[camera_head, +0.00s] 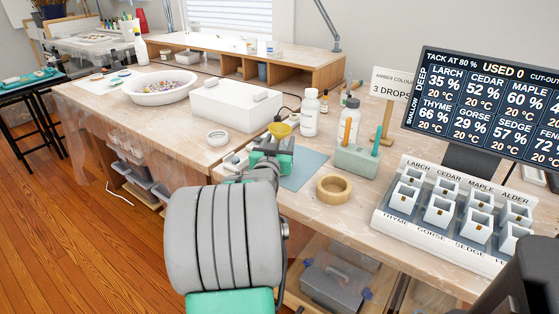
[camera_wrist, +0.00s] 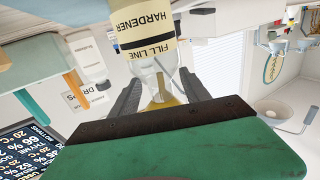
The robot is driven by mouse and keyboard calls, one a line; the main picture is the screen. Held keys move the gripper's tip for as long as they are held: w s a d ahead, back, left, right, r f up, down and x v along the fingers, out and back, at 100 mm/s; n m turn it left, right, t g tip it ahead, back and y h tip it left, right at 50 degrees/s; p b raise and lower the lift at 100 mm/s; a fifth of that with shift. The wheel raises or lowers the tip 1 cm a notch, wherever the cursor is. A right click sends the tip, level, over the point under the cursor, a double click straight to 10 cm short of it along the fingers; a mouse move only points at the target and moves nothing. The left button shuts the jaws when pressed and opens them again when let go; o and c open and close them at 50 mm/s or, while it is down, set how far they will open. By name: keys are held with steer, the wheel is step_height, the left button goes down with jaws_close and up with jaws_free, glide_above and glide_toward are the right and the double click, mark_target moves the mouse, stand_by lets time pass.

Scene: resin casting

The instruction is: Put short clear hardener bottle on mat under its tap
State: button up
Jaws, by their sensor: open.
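A clear bottle (camera_wrist: 150,65) with a cream label reading HARDENER and FILL LINE shows upside down in the wrist view. A yellow piece (camera_wrist: 172,101), like a funnel, is at its mouth; the yellow piece also shows in the head view (camera_head: 279,130). My gripper (camera_wrist: 158,88) is open with one finger on each side of the bottle's clear part; I cannot tell whether they touch it. In the head view my gripper (camera_head: 272,148) hides most of the bottle. A blue-grey mat (camera_head: 309,168) lies just right of my gripper. I cannot make out a tap.
White bottles (camera_head: 310,113) stand behind the mat. A green block with sticks (camera_head: 357,160) and a wooden ring (camera_head: 333,188) are to the right. A cup rack (camera_head: 450,235) stands at right.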

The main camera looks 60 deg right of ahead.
steer(key=shift+c, duration=0.3)
jaws_close()
stand_by(0.5)
